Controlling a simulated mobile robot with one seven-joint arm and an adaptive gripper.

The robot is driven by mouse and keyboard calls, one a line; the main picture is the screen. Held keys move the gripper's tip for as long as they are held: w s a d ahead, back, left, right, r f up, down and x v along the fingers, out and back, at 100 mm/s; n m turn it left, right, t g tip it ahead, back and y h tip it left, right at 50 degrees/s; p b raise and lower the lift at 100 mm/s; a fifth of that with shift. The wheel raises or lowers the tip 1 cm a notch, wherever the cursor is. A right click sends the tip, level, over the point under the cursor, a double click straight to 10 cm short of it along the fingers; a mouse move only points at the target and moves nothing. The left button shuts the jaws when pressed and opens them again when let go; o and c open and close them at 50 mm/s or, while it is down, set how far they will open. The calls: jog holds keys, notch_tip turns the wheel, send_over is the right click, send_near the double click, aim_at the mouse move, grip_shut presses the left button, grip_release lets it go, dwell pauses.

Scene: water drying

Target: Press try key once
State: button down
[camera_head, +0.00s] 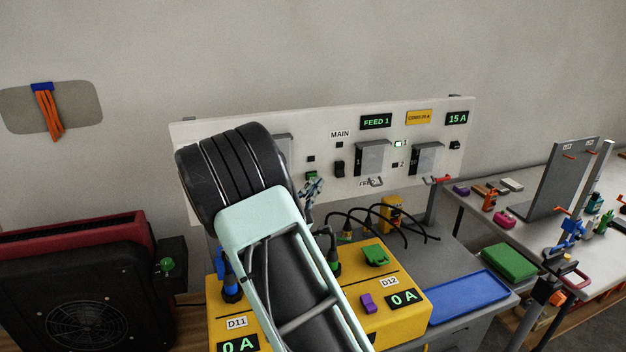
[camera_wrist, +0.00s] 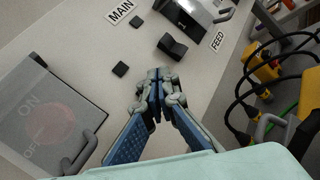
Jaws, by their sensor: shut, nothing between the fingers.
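A pale wall panel (camera_head: 225,140) carries several switches and lamps. I can read no label saying try. A small green key (camera_head: 311,175) shows on the panel just above my gripper (camera_head: 314,185) in the head view. In the wrist view my gripper (camera_wrist: 157,80) has its fingertips together and empty, pointing at the panel. The green key does not show there; the fingertips seem to cover its place. I cannot tell whether they touch the panel. A black rocker (camera_wrist: 172,46) and a small black square (camera_wrist: 120,69) lie beside the fingertips.
A grey cover (camera_wrist: 45,115) over a red ON/OFF disc is left of my gripper in the wrist view. Handled switch boxes (camera_head: 372,158) stand right of the rocker. Below are yellow units (camera_head: 385,325) reading 0 A, black cables (camera_head: 400,220) and a blue tray (camera_head: 468,299).

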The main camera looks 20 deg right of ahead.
jog(key=shift+s, duration=0.1)
jog(key=shift+s, duration=2.5)
